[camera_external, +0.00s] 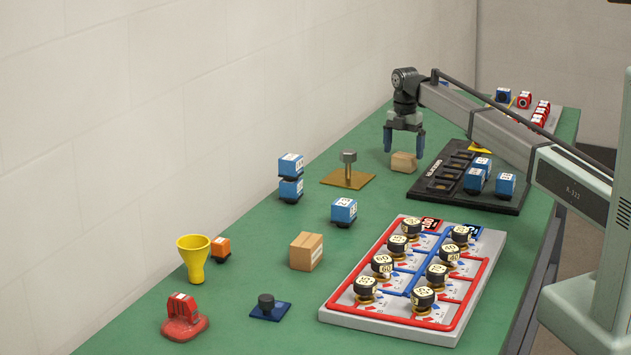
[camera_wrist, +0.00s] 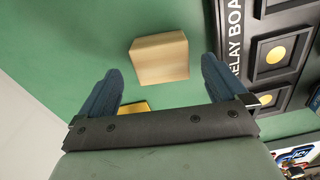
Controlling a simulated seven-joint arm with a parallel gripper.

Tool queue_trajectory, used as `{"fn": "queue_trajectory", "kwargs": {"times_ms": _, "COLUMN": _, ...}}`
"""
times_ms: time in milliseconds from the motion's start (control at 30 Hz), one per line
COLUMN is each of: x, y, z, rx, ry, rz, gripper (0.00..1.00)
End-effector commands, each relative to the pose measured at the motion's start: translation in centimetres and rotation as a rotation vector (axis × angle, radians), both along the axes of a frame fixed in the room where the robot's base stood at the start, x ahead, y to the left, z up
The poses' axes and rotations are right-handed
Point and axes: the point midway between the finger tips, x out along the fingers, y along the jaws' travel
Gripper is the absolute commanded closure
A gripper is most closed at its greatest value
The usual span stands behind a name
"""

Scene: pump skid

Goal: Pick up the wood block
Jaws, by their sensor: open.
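The wood block (camera_external: 404,162) is a small plain tan block on the green table, left of the black relay board. In the wrist view the wood block (camera_wrist: 160,58) shows in full, ahead of and between the two blue fingers. My gripper (camera_external: 404,150) is open and empty. In the external view its fingers hang just above and around the block's far side; I cannot tell the exact height gap. In the wrist view my gripper (camera_wrist: 160,82) has its fingers well apart, with no contact on the block.
The relay board (camera_external: 470,180) with blue relays lies close on the right. A brass plate with a grey-topped post (camera_external: 348,170) stands to the left. A cardboard box (camera_external: 306,252), blue cubes (camera_external: 344,211) and the pump panel (camera_external: 400,330) are nearer the camera. Green table (camera_external: 250,235) is bare between.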

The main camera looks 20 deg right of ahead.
Motion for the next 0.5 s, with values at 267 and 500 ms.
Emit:
{"fn": "queue_trajectory", "kwargs": {"times_ms": 267, "x": -0.1, "y": -0.3, "z": -3.3, "rx": 0.001, "ry": -0.001, "rz": -0.001, "gripper": 0.01}}
{"fn": "queue_trajectory", "kwargs": {"times_ms": 500, "x": 0.0, "y": -0.3, "z": -3.4, "rx": 0.000, "ry": -0.002, "rz": -0.001, "gripper": 0.01}}
